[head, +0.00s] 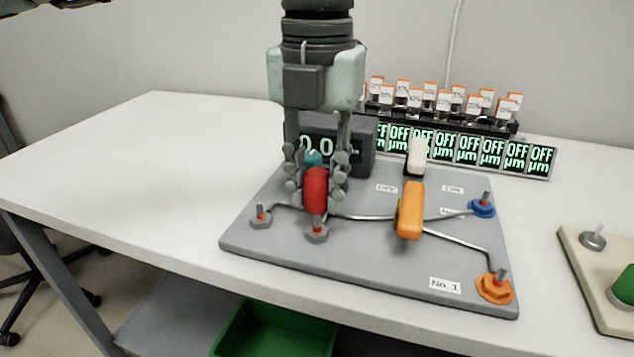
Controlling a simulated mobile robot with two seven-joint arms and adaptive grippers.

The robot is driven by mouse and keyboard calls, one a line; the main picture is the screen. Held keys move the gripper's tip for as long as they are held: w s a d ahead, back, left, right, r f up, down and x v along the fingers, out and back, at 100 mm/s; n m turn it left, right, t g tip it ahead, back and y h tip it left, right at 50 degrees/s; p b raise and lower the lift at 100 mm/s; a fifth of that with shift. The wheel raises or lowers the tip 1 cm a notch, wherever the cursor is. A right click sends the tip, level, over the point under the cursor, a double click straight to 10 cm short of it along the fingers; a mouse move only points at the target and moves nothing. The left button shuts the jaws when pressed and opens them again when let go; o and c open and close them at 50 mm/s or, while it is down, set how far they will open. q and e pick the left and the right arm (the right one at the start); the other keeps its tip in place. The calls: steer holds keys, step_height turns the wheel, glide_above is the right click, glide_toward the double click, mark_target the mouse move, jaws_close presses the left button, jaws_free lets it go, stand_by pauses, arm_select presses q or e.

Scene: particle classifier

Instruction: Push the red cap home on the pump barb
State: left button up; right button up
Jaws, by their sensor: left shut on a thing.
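The red cap (316,188) is the rounded, upright red piece between the fingers of my left gripper (316,190). The gripper comes down from above and is shut on it. Just below the cap, a grey hex-based barb (317,234) stands near the front edge of the grey plate. The cap's lower end overlaps the barb's top in this view. I cannot tell whether they touch or how far the cap is on. A second grey barb (261,218) stands to the left. My right gripper is not in view.
The grey plate (370,270) also carries an orange handle (409,212), a white switch (416,156), metal tubing, a blue fitting (482,208) and an orange fitting (495,288). A dark display box (362,145) stands close behind the gripper. The white table (130,160) is clear at left.

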mark_target(317, 216)
arm_select(q)
steer(key=shift+b, duration=0.45)
stand_by(1.0)
steer(key=shift+f, duration=0.2)
steer(key=shift+f+b, duration=0.35)
steer(key=shift+b, duration=0.15)
steer(key=shift+f+b, duration=1.15)
steer(key=shift+f, duration=0.1)
steer(key=o, duration=1.1)
steer(key=shift+o, duration=0.2)
step_height(317, 216, up, 12)
steer(key=shift+r, duration=0.1)
